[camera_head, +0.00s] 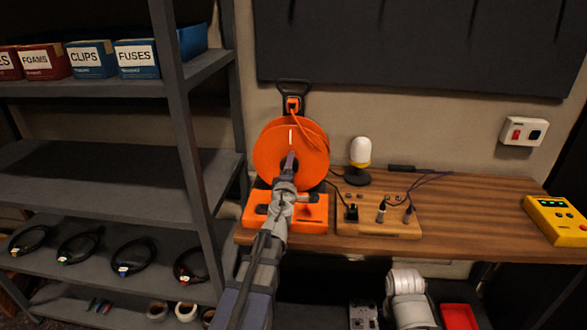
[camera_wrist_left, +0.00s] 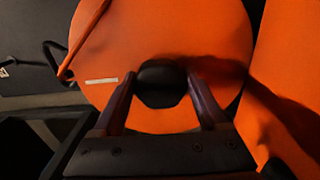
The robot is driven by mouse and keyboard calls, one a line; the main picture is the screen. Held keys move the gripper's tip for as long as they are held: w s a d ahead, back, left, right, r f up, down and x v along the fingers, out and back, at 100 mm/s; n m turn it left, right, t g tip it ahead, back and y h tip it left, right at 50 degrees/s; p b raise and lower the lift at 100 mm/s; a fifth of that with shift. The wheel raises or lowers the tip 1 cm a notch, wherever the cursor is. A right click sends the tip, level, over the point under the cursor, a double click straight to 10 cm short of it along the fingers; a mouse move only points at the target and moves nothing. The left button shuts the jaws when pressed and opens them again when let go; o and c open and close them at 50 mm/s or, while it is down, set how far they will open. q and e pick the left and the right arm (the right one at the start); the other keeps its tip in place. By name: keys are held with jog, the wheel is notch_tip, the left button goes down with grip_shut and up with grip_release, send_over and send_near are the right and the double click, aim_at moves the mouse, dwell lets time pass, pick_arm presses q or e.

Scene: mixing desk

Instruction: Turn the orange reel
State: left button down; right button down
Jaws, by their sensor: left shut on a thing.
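The orange reel (camera_head: 268,152) stands upright on its orange base (camera_head: 316,210) at the left end of the desk, with a white mark on its face. In the left wrist view the reel's orange disc (camera_wrist_left: 185,40) fills most of the picture, and the white mark (camera_wrist_left: 102,81) lies to the left. My left gripper (camera_head: 290,158) reaches the front of the reel. In the left wrist view its two fingers (camera_wrist_left: 160,90) are shut on a black knob (camera_wrist_left: 160,75) at the disc's front. The right gripper is not in view.
A wooden board with plugs (camera_head: 380,225), a white and yellow lamp (camera_head: 359,155) and a yellow box (camera_head: 558,218) are on the wooden desk (camera_head: 470,205). Grey shelves (camera_head: 110,180) with labelled bins stand close on the left. The desk's middle right is clear.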

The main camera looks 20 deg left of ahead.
pick_arm(q)
grip_release()
jog(key=v, duration=0.7)
jog(key=shift+s, duration=0.4)
jog(key=shift+d, duration=0.2)
